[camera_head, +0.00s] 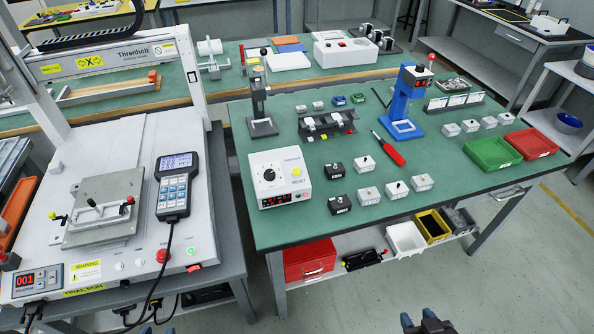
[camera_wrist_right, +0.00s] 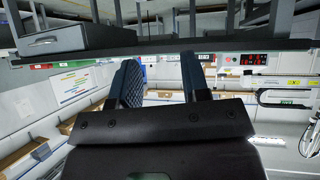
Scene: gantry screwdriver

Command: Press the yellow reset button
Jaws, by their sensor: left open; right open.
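The yellow reset button (camera_head: 297,171) is a round cap on the front right of a white controller box (camera_head: 270,196), beside a black knob and above a red digit display. The box stands at the near left of the green table. My right gripper (camera_head: 418,318) shows at the bottom edge of the head view, in front of the table and well apart from the button. In the right wrist view its two dark fingers (camera_wrist_right: 162,75) are apart with nothing between them. My left gripper (camera_head: 157,330) barely shows at the bottom edge, its tips apart, below the left machine.
Small dark and white boxes (camera_head: 367,194), a red screwdriver (camera_head: 388,148), a blue press (camera_head: 408,98) and a grey stand (camera_head: 260,105) share the green table (camera_head: 440,215). A gantry machine (camera_head: 115,215) with a handheld pendant (camera_head: 173,185) stands left. Floor in front is free.

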